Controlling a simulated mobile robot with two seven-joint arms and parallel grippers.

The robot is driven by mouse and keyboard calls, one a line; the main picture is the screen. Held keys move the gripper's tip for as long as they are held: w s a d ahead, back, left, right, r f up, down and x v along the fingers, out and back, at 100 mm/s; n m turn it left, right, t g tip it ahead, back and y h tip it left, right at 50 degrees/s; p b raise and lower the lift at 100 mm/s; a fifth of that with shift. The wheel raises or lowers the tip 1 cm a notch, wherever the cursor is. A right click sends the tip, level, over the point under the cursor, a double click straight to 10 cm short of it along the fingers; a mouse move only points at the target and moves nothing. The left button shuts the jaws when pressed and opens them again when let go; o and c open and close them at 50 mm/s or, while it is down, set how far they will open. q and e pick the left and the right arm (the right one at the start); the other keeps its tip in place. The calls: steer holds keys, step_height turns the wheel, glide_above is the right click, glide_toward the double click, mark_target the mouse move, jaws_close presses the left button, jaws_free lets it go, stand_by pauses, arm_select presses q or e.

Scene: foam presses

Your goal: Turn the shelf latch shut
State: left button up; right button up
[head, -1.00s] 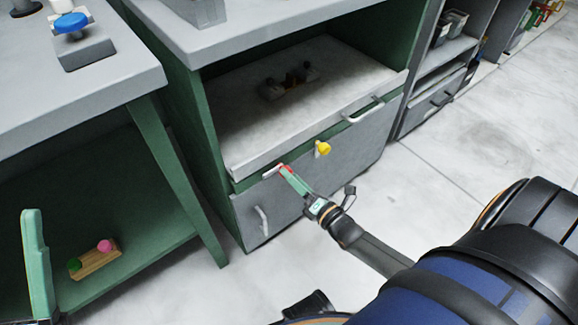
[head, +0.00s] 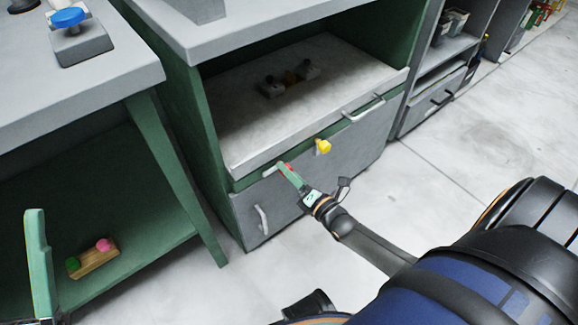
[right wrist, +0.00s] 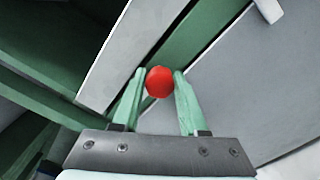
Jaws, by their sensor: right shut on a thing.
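The red knob (right wrist: 160,82) sits between the two green fingers of my right gripper (right wrist: 158,78), which is shut on it. In the head view only a sliver of the red knob (head: 290,167) shows beside the fingertips of my right gripper (head: 282,167). A small pale bar (head: 270,171) lies just left of the fingertips, on the cabinet front below the pale shelf (head: 245,128). I cannot tell how far the latch is turned. One green finger of my left gripper (head: 38,262) shows at the left edge; its opening cannot be seen.
A yellow knob (head: 322,147) stands out from the cabinet front right of my right gripper. A grey drawer front (head: 325,185) with pale handles is below the shelf. A wooden block (head: 93,262) with pink and green knobs lies on the left lower shelf. The floor at right is clear.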

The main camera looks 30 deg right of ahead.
jaws_close()
steer(key=shift+m, duration=0.4)
steer(key=m+p, duration=0.1)
steer(key=m, duration=0.2)
steer(key=shift+p, duration=0.35)
steer(key=m+p, duration=0.1)
steer(key=m, duration=0.8)
steer(key=shift+f+p, duration=0.1)
steer(key=shift+p, duration=0.3)
steer(key=m, duration=0.5)
steer(key=shift+a+f, duration=0.1)
